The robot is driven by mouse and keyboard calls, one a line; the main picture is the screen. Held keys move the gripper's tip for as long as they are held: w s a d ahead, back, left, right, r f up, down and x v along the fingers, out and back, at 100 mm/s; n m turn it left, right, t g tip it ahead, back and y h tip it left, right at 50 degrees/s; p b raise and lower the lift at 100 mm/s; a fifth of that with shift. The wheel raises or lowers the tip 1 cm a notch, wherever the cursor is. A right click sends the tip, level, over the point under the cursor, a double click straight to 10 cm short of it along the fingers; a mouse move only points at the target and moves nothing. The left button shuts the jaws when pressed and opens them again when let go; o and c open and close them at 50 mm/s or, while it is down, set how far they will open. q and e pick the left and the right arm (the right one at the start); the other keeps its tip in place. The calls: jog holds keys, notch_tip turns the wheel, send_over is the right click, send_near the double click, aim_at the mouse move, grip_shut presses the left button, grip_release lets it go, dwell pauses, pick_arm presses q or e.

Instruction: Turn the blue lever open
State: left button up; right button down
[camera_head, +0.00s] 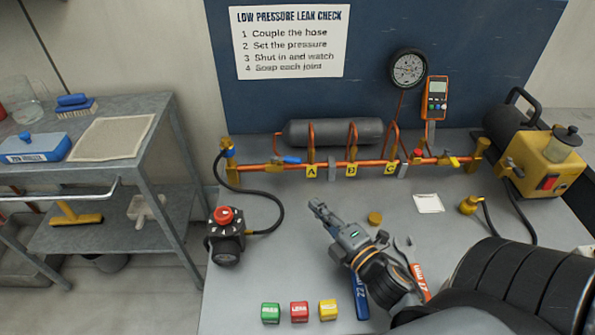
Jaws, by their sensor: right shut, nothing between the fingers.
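The blue lever (291,160) is small and sits at the left part of the copper pipe (340,166), beside a brass valve body and left of the yellow tag A. It appears to lie roughly along the pipe. My right gripper (316,207) is shut and empty over the bench, in front of the pipe and a little right of the lever, clearly apart from it. It points towards the upper left. My left gripper is not in view.
A black hose (281,207) runs from the pipe's left end to a red-knobbed regulator (227,238). Green (270,312), red (299,311) and yellow (327,309) blocks stand at the front. A yellow pump (545,165) stands right. The bench between the hose and my gripper is clear.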

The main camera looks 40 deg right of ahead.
jog(key=p, duration=0.2)
send_near(295, 162)
jog(key=w+a, duration=0.4)
jog(key=shift+r, duration=0.1)
jog(key=shift+w+d, duration=1.15)
jog(key=shift+w, duration=0.1)
jog(key=shift+w+d+p, duration=0.3)
jog(key=shift+d, duration=0.05)
jog(key=shift+w+d+n+y, duration=0.4)
jog(key=shift+d+n+y, duration=0.2)
jog(key=shift+y, duration=0.4)
jog(key=shift+w+d+n+y, duration=0.1)
jog(key=shift+d+n+y, duration=0.15)
jog(key=shift+y, duration=0.25)
jog(key=shift+a, duration=0.1)
